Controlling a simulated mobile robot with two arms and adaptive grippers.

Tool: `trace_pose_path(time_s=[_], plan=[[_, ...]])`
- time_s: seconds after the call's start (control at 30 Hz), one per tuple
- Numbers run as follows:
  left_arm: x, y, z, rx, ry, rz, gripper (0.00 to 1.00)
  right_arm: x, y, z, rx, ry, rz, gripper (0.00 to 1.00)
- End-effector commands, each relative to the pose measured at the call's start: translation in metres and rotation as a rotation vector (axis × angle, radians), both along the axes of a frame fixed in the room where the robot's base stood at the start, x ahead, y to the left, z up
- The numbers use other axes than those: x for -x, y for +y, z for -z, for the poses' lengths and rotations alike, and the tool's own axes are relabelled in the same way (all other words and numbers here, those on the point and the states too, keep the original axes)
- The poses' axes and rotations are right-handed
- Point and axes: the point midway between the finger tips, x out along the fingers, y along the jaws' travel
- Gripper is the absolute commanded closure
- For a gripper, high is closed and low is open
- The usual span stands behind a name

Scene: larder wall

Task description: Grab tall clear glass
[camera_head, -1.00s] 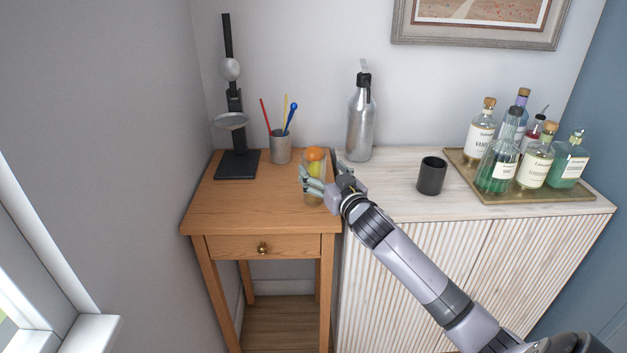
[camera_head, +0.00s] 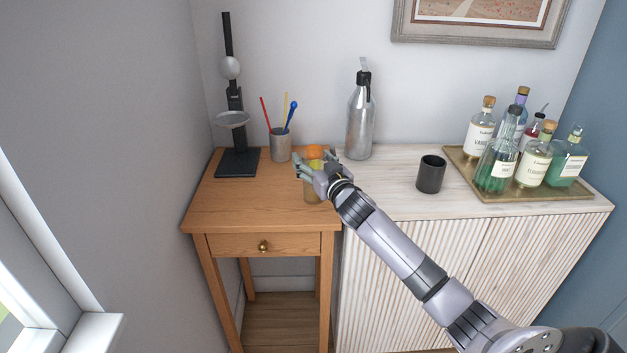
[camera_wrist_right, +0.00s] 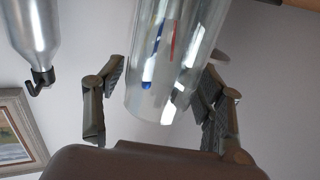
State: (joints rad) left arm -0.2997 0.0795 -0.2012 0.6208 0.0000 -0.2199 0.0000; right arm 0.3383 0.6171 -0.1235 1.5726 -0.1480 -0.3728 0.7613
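The tall clear glass (camera_head: 314,192) stands upright near the right edge of the wooden side table. My right gripper (camera_head: 309,171) is at its upper part, with fingers on either side of it. In the right wrist view the clear glass (camera_wrist_right: 172,60) lies between the spread fingers of my right gripper (camera_wrist_right: 160,82). A gap shows between the left finger and the glass; the right fingers overlap its edge, and I cannot tell whether they touch it. My left gripper is not in view.
Orange and yellow fruit (camera_head: 314,152) shows behind the gripper, partly hidden. A pen cup (camera_head: 280,147), black stand (camera_head: 238,163) and metal bottle (camera_head: 360,125) stand further back. A dark cup (camera_head: 431,175) and bottle tray (camera_head: 545,194) are right. The table's front left is clear.

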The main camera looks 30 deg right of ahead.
Motion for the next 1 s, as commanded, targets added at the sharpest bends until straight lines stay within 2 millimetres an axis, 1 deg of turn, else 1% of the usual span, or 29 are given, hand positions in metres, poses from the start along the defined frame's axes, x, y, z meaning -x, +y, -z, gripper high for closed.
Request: trace_pose_path(time_s=[0.03,0.07,0.9,1.0], plan=[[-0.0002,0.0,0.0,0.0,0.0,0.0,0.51,0.0001,-0.0001,0.0,0.0,0.0,0.0,0.42],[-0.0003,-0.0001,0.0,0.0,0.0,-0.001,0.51,0.0001,-0.0001,0.0,0.0,0.0,0.0,0.44],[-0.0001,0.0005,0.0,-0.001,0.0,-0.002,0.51,0.0001,-0.0003,-0.0002,0.0,0.0,0.0,1.0],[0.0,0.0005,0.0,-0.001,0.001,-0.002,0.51,0.0001,-0.0003,-0.0002,0.0,0.0,0.0,1.0]])
